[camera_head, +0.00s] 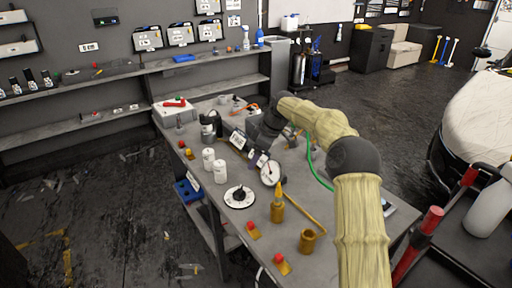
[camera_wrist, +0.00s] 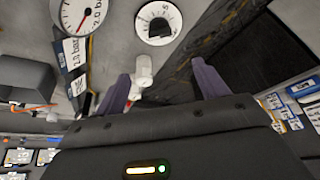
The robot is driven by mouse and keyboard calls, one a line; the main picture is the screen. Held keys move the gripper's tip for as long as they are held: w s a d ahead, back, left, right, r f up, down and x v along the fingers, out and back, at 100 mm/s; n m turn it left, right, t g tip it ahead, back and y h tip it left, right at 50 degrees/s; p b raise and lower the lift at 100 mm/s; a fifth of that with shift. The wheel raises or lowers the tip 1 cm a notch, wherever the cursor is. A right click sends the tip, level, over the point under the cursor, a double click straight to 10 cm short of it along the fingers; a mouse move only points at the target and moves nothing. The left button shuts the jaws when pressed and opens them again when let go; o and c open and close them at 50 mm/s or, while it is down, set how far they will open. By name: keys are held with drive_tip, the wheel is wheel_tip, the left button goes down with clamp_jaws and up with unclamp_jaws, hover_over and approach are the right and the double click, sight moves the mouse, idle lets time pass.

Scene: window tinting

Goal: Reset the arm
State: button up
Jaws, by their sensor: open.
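My arm reaches from the lower right of the head view, bends at the elbow, and ends over the grey workbench (camera_head: 205,125). My gripper (camera_head: 256,157) is above the bench, close to the round pressure gauge (camera_head: 270,172); the gauge partly crowds the view of its fingers. In the wrist view my gripper (camera_wrist: 161,75) has its two purple-grey fingers well apart. Nothing is clamped between them. A white canister (camera_wrist: 145,70) shows beyond the fingers, apparently on the bench.
On the bench are white canisters (camera_head: 220,172), a black-knobbed dial (camera_head: 239,196), a brass bottle (camera_head: 278,208), a brass cup (camera_head: 308,241) and a green hose (camera_head: 320,172). A red-handled cart (camera_head: 431,222) stands right. Open floor (camera_head: 110,215) lies left of the bench.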

drive_tip(key=s+d+f+m+h, duration=0.1)
drive_tip(key=s+d+m, duration=0.3)
drive_tip(key=s, duration=0.8)
drive_tip(key=s+d+f+m+t+h+p, duration=0.1)
drive_tip(key=s+d+m, duration=0.4)
drive_tip(key=s, duration=0.7)
drive_tip(key=s+d+f+m+h, duration=0.2)
drive_tip(key=s+d+m, duration=0.3)
drive_tip(key=s, duration=0.7)
drive_tip(key=shift+m, duration=0.4)
